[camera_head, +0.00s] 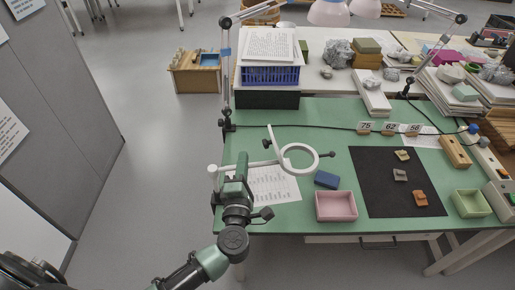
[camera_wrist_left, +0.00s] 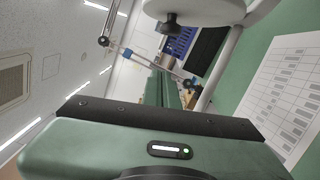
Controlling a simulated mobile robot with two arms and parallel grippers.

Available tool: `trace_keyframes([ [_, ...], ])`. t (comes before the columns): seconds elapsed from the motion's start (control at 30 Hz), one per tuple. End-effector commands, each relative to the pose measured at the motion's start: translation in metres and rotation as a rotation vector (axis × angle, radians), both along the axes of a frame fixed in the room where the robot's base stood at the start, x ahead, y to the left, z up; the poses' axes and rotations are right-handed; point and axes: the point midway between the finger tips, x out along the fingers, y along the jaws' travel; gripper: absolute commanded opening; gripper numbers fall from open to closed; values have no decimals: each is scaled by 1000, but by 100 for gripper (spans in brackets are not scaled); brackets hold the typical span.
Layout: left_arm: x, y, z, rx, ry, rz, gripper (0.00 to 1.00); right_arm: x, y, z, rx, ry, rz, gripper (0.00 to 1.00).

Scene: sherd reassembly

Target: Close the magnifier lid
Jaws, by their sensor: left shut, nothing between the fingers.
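The magnifier (camera_head: 315,155) is a white ring on a pale arm above the left part of the green table. Its lid (camera_head: 275,143) looks like a thin white disc seen nearly edge-on, standing open at the ring's left side, with a dark knob on its left face. In the left wrist view the white lid (camera_wrist_left: 215,8) and its dark knob show at the top. My left gripper (camera_head: 242,162) is shut and empty, left of the lid and apart from it. Its fingertips are hard to make out against the magnifier arm. My right gripper is not in view.
A printed sheet (camera_head: 270,187) lies below the magnifier. A blue block (camera_head: 326,180) and pink tray (camera_head: 336,206) are to its right. A black mat (camera_head: 385,200) bears several sherds, with a green tray (camera_head: 470,204) beside it. A lamp arm (camera_head: 226,75) rises at the left edge.

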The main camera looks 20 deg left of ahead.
Motion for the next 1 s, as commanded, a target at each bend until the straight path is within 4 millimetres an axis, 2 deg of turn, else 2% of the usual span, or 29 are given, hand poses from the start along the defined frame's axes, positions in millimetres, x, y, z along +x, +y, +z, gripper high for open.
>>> trace_keyframes([
  [0.03, 12, 3, 4, 4, -2, 0, 0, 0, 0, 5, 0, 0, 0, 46],
  [0.1, 23, 3, 5, 2, -2, 0, 0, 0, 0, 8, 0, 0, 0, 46],
  [0.3, 33, -23, 10, 0, 1, -1, 0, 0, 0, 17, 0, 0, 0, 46],
  [0.5, 36, -31, 10, 1, 1, -1, 0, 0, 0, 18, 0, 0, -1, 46],
  [1.0, 40, -32, 13, 0, 1, -1, 0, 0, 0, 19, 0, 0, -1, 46],
])
